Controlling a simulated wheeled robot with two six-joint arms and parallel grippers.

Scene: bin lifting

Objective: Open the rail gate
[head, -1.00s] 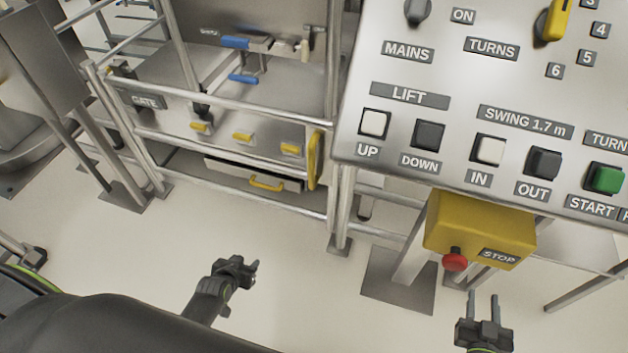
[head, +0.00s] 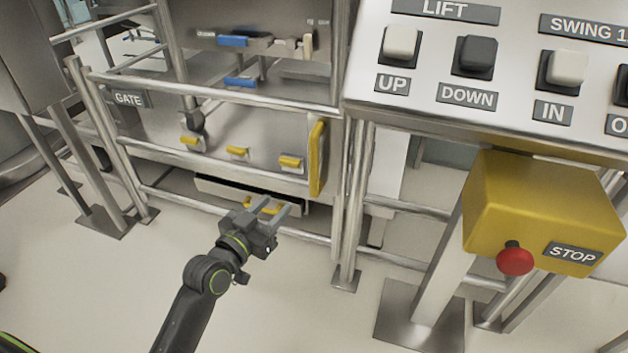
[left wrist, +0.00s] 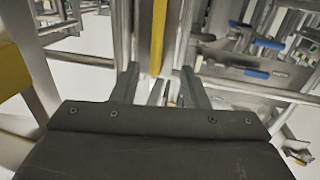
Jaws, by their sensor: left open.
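The rail gate (head: 225,97) is a frame of steel tubes with a GATE plate (head: 128,99) at its left. Its rails span between the left posts and the post beside the control panel, and it looks closed. A vertical yellow handle (head: 316,158) is at its right end; a yellow bar (left wrist: 158,35), likely this handle, shows beyond the fingers in the left wrist view. My left gripper (head: 276,209) is open and empty, in front of the lower rails, below and left of the handle, apart from it. It also shows in the left wrist view (left wrist: 160,78). My right gripper is out of view.
The control panel (head: 420,110) with buttons juts out at the upper right. Below it hangs a yellow box (head: 525,205) with a red stop button (head: 515,258). Behind the gate are small yellow handles (head: 238,152) and blue levers (head: 233,41). The floor before the gate is clear.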

